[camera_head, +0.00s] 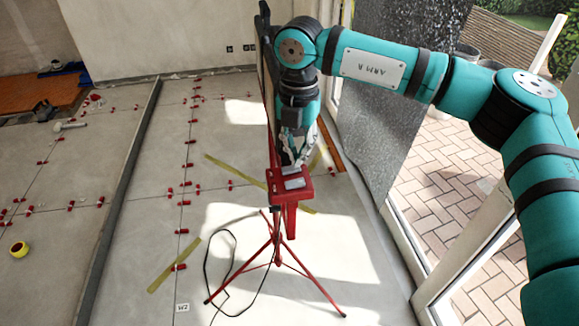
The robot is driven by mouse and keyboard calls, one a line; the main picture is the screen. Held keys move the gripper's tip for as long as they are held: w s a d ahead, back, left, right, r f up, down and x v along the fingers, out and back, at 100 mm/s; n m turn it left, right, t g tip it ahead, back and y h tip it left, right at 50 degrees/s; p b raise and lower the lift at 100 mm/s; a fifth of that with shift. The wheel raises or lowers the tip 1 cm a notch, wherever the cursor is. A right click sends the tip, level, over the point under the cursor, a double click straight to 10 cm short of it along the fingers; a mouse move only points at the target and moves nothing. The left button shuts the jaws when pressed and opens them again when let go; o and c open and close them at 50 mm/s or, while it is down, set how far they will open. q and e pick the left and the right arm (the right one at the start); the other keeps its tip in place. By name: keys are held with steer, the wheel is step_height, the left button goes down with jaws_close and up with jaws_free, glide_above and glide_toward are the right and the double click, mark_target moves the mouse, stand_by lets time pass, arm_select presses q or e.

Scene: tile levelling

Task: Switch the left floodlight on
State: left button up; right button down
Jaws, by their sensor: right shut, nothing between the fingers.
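One red floodlight stand (277,240) stands on the tiled floor on splayed tripod legs. A red box (306,192) with small grey parts on its top sits on the stand; I cannot make out the switch position. A tall, dark, narrow part (264,40) rises behind my arm, probably the lamp seen edge-on. No lit face shows. My right gripper (298,158) points down, shut and empty, just above and behind the red box in the picture; I cannot tell whether it touches. My left gripper is out of view.
A black cable (207,262) loops on the floor left of the tripod. Several red levelling clips line the tile joints. A long grey bar (112,215) lies to the left, with a yellow tape roll (19,249) beyond. A glass door frame (470,262) stands at right.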

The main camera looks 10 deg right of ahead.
steer(key=shift+s+f+b, duration=0.15)
steer(key=shift+f+b, duration=0.95)
steer(key=shift+f, duration=0.25)
stand_by(0.3)
steer(key=shift+w+r+p, duration=0.2)
steer(key=shift+r+p, duration=0.6)
steer(key=shift+r, duration=0.65)
steer(key=shift+r+p, duration=0.95)
steer(key=shift+r, duration=1.15)
steer(key=shift+d+r, duration=0.1)
